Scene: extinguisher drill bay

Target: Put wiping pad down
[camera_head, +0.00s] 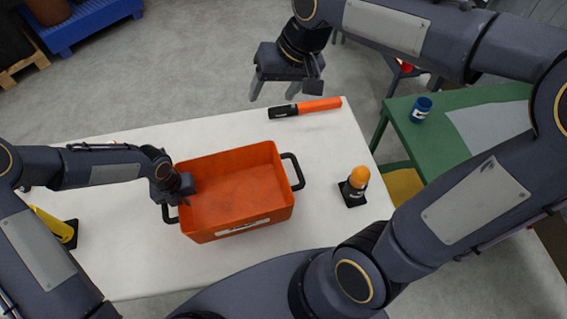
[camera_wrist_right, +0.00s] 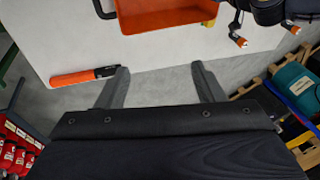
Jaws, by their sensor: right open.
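I cannot make out a wiping pad in either view. My right gripper (camera_head: 274,92) is open and empty in the head view, beyond the table's far edge. Its two spread fingers show in the right wrist view (camera_wrist_right: 160,75) with bare floor between them. My left gripper (camera_head: 176,196) is at the left handle of the orange crate (camera_head: 235,228). Whether its fingers are closed on the handle is hidden. The crate sits on the white table (camera_head: 130,265), and the visible part of its inside looks empty.
An orange-and-black baton (camera_head: 305,107) lies near the far edge. An orange-topped beacon (camera_head: 357,177) stands right of the crate. A yellow object (camera_head: 54,225) is at left. A green table (camera_head: 450,130) with a blue cup (camera_head: 421,110) stands at right. Red items (camera_wrist_right: 17,150) show lower left.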

